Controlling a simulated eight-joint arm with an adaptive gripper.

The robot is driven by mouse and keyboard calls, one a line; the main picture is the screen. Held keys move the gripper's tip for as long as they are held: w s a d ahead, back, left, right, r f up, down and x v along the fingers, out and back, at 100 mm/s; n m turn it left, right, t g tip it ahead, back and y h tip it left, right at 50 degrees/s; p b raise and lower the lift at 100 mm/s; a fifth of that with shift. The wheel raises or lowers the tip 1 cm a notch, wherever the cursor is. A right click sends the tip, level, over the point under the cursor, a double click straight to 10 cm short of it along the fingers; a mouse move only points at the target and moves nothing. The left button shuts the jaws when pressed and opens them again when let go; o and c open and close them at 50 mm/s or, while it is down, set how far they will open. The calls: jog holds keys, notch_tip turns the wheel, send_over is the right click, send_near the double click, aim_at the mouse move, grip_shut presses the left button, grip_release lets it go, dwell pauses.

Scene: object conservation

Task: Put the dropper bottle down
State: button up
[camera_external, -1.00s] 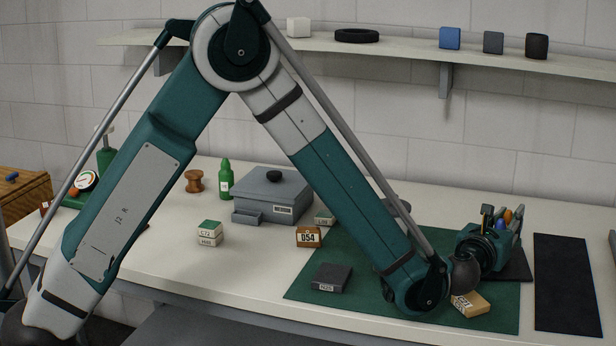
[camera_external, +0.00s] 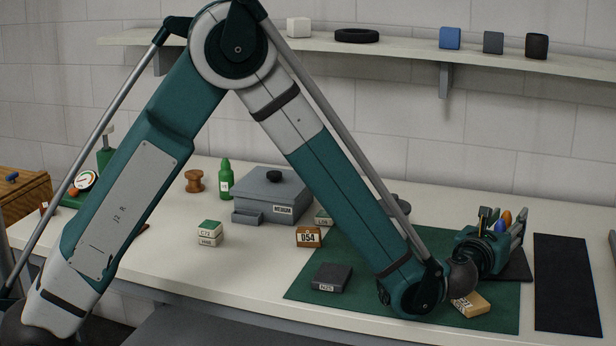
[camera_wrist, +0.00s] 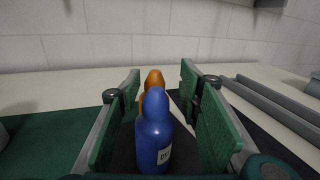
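A blue bottle (camera_wrist: 153,135) with a rounded top and a white label, probably the dropper bottle, stands upright between the two green finger pads of my gripper (camera_wrist: 165,115) in the wrist view. A gap shows between the bottle and the right pad; the left pad is close beside it. My gripper looks open around it. An orange bottle (camera_wrist: 154,77) is just behind the blue one, partly hidden by it. In the external view my gripper (camera_external: 502,228) is over the dark mat at the right, and the blue bottle is mostly hidden by the fingers.
A tan labelled box (camera_external: 470,305) lies below my wrist on the green mat (camera_external: 390,320). A dark box (camera_external: 331,278) sits on the mat further left. A black mat (camera_external: 566,285) to the right is bare. A green bottle (camera_external: 225,180) stands beside a grey case (camera_external: 270,192).

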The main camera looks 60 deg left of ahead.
jog(key=p+v, duration=0.1)
jog(key=v, duration=0.9)
jog(key=shift+s, duration=0.25)
jog(key=s+d+r+m+t+h, duration=0.25)
jog(key=r+m, duration=0.35)
jog(key=r, duration=0.3)
jog(key=s+d+r+m+t+h, duration=0.1)
jog(key=r+m+h, duration=0.2)
jog(key=r+m, duration=0.4)
jog(key=s+d+r+m+g+h, duration=0.25)
jog(key=s+r+m+h, duration=0.4)
jog(key=s+m, duration=0.35)
jog(key=s+a+f+m+g+y, duration=0.1)
jog(key=s+a+f+m+g, duration=0.2)
jog(key=s, duration=1)
jog(key=s+a+f+m+g+y, duration=0.1)
jog(key=s+a+f+m+g, duration=0.2)
jog(key=s, duration=1)
jog(key=s+a+f+m+g+y, duration=0.1)
jog(key=s+a+f+m+g, duration=0.3)
jog(key=s+f+m, duration=0.6)
jog(key=s+a+m, duration=0.2)
jog(key=s, duration=0.1)
jog(key=shift+f+m+y, duration=0.35)
jog(key=shift+m+y, duration=0.05)
